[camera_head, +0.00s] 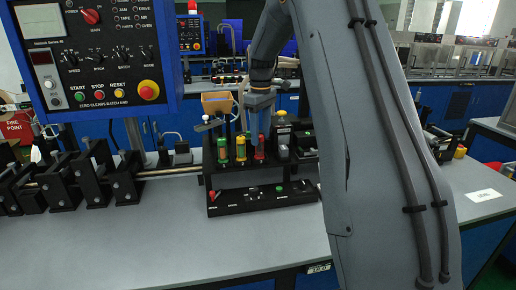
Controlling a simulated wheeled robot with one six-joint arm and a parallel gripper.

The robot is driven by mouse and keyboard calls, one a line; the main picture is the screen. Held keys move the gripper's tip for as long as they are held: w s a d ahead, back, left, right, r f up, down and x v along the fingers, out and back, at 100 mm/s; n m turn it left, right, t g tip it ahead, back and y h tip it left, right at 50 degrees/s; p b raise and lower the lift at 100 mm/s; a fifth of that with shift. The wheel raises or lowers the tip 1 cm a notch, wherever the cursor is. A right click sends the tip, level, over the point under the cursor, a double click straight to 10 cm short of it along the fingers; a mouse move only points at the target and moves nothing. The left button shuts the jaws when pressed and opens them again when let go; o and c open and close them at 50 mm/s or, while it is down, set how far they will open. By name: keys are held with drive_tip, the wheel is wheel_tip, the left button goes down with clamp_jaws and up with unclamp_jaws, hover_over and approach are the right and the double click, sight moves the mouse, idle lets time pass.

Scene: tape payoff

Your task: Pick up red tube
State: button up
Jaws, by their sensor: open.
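The red tube (259,148) stands upright in a black rack (262,195) on the grey bench, right of two tubes with green parts. A green tube (223,149) is at the left, and a green and yellow tube (240,149) is between it and the red one. My gripper (259,122) is above the red tube and points down, its jaws open. Whether the fingers are around the top of the red tube or just above it, I cannot tell.
A control panel (95,50) with knobs and a red button hangs at the upper left. Black roller fixtures (85,178) stand on the bench left of the rack. A yellow-topped bottle (281,128) is close right of the gripper. The bench front (170,240) is clear.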

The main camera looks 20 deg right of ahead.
sight(260, 148)
wheel_tip(260, 148, down, 6)
drive_tip(key=shift+s+a+r+p, duration=0.15)
drive_tip(key=shift+r+p, duration=0.05)
drive_tip(key=shift+p, duration=1)
drive_tip(key=shift+c, duration=0.4)
clamp_jaws()
